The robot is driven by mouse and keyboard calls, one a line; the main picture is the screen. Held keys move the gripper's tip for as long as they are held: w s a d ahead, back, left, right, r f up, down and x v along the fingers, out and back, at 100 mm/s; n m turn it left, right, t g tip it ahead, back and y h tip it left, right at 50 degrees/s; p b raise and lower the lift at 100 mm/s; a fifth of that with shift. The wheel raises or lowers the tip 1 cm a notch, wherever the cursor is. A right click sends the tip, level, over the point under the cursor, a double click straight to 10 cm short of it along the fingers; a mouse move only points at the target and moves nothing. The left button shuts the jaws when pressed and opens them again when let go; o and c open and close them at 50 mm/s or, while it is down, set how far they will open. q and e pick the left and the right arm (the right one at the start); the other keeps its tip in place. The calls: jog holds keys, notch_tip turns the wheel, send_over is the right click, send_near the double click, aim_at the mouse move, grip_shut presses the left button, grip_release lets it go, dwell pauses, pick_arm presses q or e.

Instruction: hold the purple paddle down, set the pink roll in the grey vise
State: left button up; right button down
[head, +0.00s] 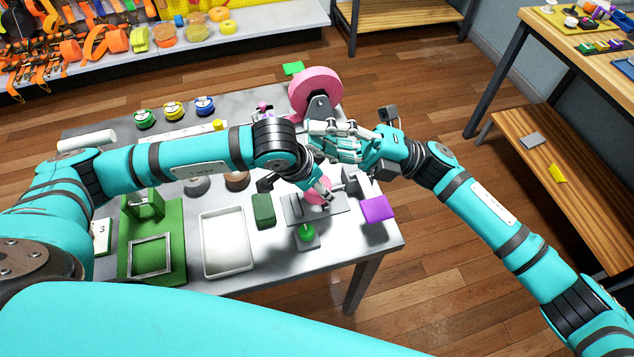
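A small pink round piece, likely the pink roll (315,186), shows over that plate, partly hidden by my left gripper (325,193). Whether the fingers grip it or it touches the vise cannot be told. My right gripper (325,139) is above the table behind the vise, apart from the paddle, pointing left. Its fingers overlap in view, so its opening is unclear. A large pink disc (316,82) on a dark bracket stands behind it.
A green knob (306,231) stands in front of the vise. A green block (263,210), white tray (226,243) and green fixture (152,238) lie to the left. Several coloured rolls line the back left. A wooden bench (570,170) stands at the right.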

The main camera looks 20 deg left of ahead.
jog(key=s+d+f+n+g+h, duration=0.25)
jog(key=s+f+n+h, duration=0.35)
jog(key=s+f+h, duration=0.65)
jog(key=w+d+n+t+h, duration=0.1)
jog(key=w+d+t+h, duration=0.4)
jog(key=w, duration=0.3)
jog(key=w+d+n+t+h, duration=0.1)
jog(key=w+d+t+h, duration=0.25)
jog(key=w+t, duration=0.4)
jog(key=shift+g+h, duration=0.3)
jog(key=shift+g, duration=0.4)
jog(key=shift+w+a+f, duration=0.1)
jog(key=shift+w+f, duration=0.1)
jog(key=shift+f, duration=0.9)
jog(key=shift+w+d+f, duration=0.1)
jog(key=shift+w+f, duration=0.1)
jog(key=shift+f, duration=0.9)
jog(key=shift+w+a+f, duration=0.1)
jog(key=shift+w+f, duration=0.1)
jog(key=shift+f, duration=0.9)
